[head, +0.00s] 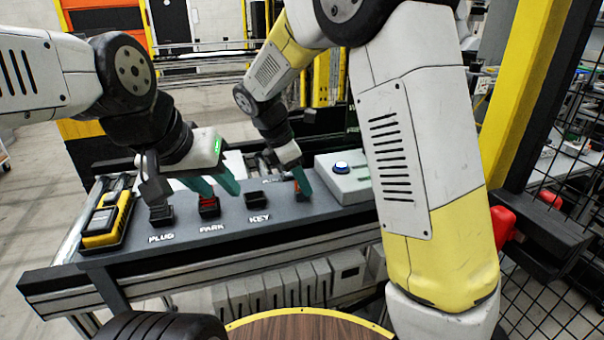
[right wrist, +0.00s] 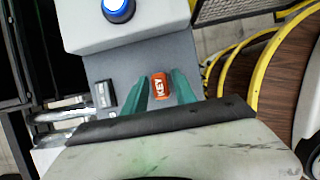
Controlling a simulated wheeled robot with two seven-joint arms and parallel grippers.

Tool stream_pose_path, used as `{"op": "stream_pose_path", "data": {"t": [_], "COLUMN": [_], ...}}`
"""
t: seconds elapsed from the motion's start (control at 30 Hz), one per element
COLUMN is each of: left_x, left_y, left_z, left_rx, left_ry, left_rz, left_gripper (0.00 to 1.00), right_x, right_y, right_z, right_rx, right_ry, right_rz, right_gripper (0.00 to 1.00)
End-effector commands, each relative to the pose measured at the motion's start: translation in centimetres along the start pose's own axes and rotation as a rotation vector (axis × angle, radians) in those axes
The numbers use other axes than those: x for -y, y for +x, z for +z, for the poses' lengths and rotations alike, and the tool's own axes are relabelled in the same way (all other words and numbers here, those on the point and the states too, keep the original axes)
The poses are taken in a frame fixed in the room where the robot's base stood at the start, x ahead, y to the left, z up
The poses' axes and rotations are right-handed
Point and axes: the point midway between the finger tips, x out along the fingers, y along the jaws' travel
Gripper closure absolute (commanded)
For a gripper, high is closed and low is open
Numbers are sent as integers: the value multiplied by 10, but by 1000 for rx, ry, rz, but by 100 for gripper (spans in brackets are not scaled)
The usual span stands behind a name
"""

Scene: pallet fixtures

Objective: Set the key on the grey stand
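The key (right wrist: 160,86) is a small orange block lettered KEY. In the right wrist view it lies between the two teal fingers of my right gripper (right wrist: 160,88), which look open with narrow gaps beside it. In the head view the key (head: 297,187) is partly hidden by this gripper (head: 301,182). A dark grey stand (head: 257,199) with KEY lettered before it looks empty, left of the key. My left gripper (head: 213,186) hangs over the PARK and PLUG area, its teal fingers apart, with nothing seen between them.
The PARK stand (head: 209,206) shows something red, and the PLUG stand (head: 161,215) is to its left. A yellow device (head: 106,220) lies at the bench's left end. A grey box with a blue button (head: 341,178) stands right of the key. My right arm hides the bench's right side.

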Motion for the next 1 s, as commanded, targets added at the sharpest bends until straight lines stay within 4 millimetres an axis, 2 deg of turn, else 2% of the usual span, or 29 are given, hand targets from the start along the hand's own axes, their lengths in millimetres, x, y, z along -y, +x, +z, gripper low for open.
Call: {"op": "stream_pose_path", "data": {"t": [0.33,0.47,0.57,0.8,1.0], "left_x": [0,0,0,0,0], "left_y": [0,0,0,0,0], "left_z": [0,0,0,0,0], "left_rx": [0,0,0,0,0], "left_ry": [0,0,0,0,0], "left_rz": [0,0,0,0,0], "left_gripper": [64,64,64,64,64], "right_x": [0,-1,-1,-1,-1], "right_y": [-1,-10,-27,-80,-112], "right_z": [0,1,1,1,1], "right_rx": [0,-2,-2,-2,-1], "right_ry": [0,1,1,1,1], "right_rz": [0,3,4,4,3], "right_gripper": [59,59,59,59,59]}}
